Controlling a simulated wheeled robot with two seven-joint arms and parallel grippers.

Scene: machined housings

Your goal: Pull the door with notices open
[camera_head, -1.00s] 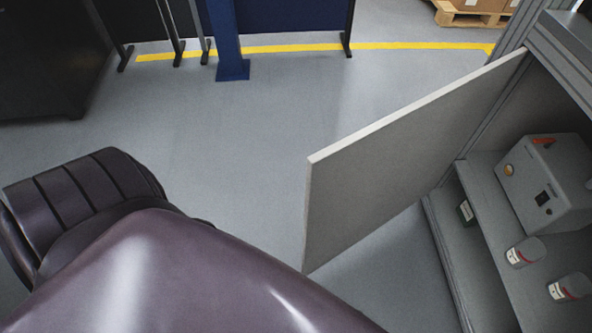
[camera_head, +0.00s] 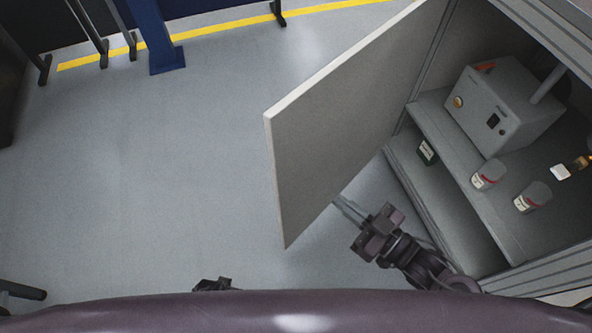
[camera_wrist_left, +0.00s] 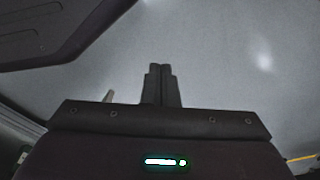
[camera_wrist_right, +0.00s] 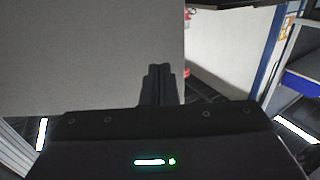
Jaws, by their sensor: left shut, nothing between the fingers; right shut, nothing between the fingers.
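The door (camera_head: 335,125) is a plain grey panel, standing swung out from the cabinet (camera_head: 420,185). Its inner face shows; any notices on the other side are hidden. My right gripper (camera_head: 342,204) is shut and empty, its fingertips by the door's lower edge on the inner side. I cannot tell whether they touch. In the right wrist view the door (camera_wrist_right: 80,55) fills the left, behind the shut fingers (camera_wrist_right: 158,72). My left gripper (camera_wrist_left: 160,70) is shut and empty over bare floor in the left wrist view.
Inside the cabinet, a grey box device (camera_head: 505,105) and two jars (camera_head: 488,174) (camera_head: 532,197) stand on the upper shelf. A small green item (camera_head: 427,152) is on the lower one. A blue post (camera_head: 155,35) stands at the back left. The floor left of the door is clear.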

